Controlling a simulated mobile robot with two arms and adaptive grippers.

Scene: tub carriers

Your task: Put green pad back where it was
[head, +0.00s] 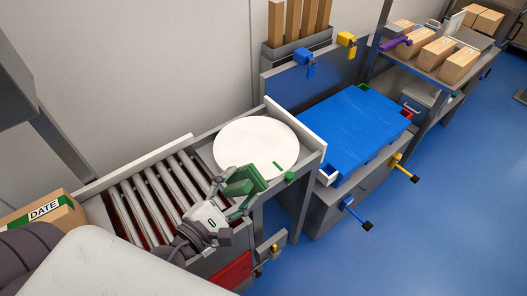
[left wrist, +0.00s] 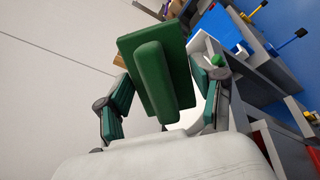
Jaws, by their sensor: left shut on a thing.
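The green pad (head: 246,181) is a flat green block with a raised bar. In the left wrist view the green pad (left wrist: 158,70) sits between the fingers, with its bar facing the camera. My left gripper (head: 238,194) is shut on it and holds it over the near edge of the white round plate (head: 256,145), beside the roller conveyor. In the left wrist view my left gripper (left wrist: 165,100) has a finger on each side of the pad. My right gripper is not in view.
The roller conveyor (head: 150,196) lies left of the round plate. A small green knob (head: 290,177) is at the table's front edge. A blue-topped bench (head: 352,125) stands to the right, with yellow and blue handles. A cardboard box (head: 45,218) is at the far left. Blue floor is open at right.

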